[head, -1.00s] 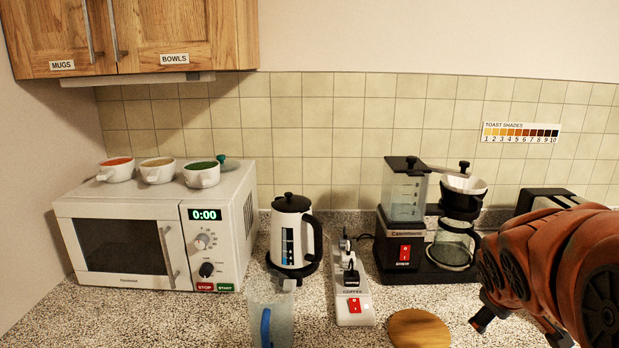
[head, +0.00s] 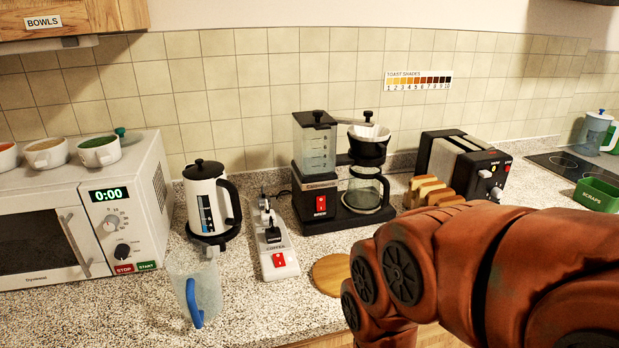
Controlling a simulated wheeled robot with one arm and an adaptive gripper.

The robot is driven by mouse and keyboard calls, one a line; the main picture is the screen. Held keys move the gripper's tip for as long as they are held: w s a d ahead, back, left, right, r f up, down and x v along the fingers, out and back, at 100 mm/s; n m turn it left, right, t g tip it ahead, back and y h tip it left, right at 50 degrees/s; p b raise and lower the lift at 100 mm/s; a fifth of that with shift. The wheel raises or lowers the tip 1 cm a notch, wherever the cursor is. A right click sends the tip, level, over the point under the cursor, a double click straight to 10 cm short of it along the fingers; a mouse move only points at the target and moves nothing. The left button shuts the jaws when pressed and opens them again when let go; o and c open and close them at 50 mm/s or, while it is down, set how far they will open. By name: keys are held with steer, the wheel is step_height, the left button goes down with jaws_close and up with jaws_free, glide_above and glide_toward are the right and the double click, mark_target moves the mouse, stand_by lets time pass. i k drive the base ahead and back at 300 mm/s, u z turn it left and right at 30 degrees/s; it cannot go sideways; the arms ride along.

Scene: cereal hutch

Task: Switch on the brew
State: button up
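The coffee maker (head: 318,205) stands at the back middle of the counter, with a clear water tank (head: 315,146) on its left, a filter cone (head: 368,143) and a glass carafe (head: 364,188) on its right. A red switch (head: 320,204) is on its front; its position is too small to tell. In front and left lies a white power strip (head: 277,262) labelled COFFEE, with a red switch (head: 279,259) and a black plug (head: 272,235) in it. My orange arm reaches in from the right, in front of the counter. My gripper is out of view below the frame.
A kettle (head: 208,200), a jug with blue handle (head: 194,285) and a microwave (head: 120,230) are on the left. A round wooden board (head: 331,273) lies near the arm. A toaster (head: 466,165), bread slices (head: 425,192) and green scraps bin (head: 598,193) are on the right.

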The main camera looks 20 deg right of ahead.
mark_target(320, 200)
steer(key=z, duration=1.45)
steer(key=k, duration=0.75)
steer(key=u, duration=1.45)
steer(key=i, duration=0.5)
steer(key=u, duration=0.05)
